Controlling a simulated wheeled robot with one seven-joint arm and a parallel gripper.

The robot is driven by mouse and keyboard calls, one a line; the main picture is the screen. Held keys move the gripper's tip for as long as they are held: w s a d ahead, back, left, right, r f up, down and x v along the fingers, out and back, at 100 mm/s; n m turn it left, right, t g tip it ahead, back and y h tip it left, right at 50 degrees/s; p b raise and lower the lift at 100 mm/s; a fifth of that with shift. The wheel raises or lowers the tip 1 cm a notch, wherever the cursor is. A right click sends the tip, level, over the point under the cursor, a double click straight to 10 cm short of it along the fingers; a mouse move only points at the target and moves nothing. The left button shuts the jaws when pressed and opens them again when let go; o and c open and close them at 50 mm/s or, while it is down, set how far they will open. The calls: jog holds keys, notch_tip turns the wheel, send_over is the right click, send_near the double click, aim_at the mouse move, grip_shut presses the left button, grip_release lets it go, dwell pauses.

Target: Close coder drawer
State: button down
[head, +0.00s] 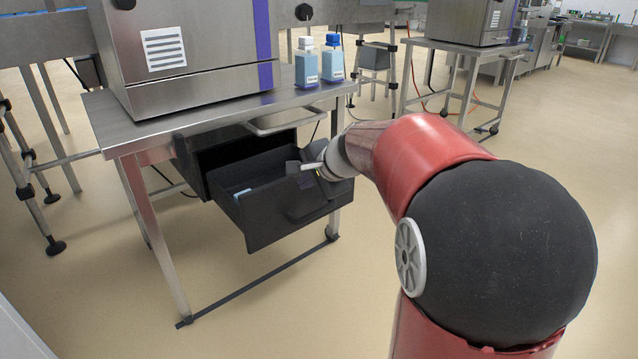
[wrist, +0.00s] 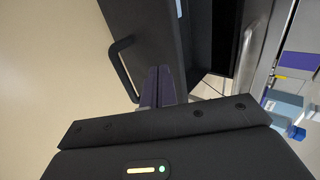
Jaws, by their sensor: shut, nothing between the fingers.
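The black coder drawer (head: 285,215) is pulled well out of its dark housing (head: 235,148) under the steel table. Its front panel and bar handle (wrist: 122,68) show in the wrist view. My gripper (head: 297,168) is at the right part of the drawer front in the head view. In the wrist view its two fingers (wrist: 158,88) are together, with nothing between them, close beside the handle and over the dark front panel. I cannot tell whether they touch it. My wrist hides part of the drawer front.
The steel table (head: 205,118) carries a large steel machine (head: 190,50) and two blue-and-white bottles (head: 306,65) near its right edge. A shallow metal tray (head: 285,121) juts out above the drawer. A table leg (head: 334,222) stands close behind the drawer. Open floor lies in front.

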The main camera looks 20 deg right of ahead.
jog(key=shift+w+a, duration=0.3)
jog(key=shift+w, duration=0.6)
jog(key=shift+w+a+r, duration=0.1)
jog(key=shift+w+a, duration=0.05)
jog(key=shift+w, duration=0.2)
jog(key=w+a+p, duration=0.2)
jog(key=w+p, duration=0.1)
jog(key=w, duration=0.5)
jog(key=w+a+p, duration=0.3)
jog(key=w+p, duration=0.1)
jog(key=w, duration=0.4)
jog(key=shift+p, duration=0.3)
jog(key=shift+s, duration=0.1)
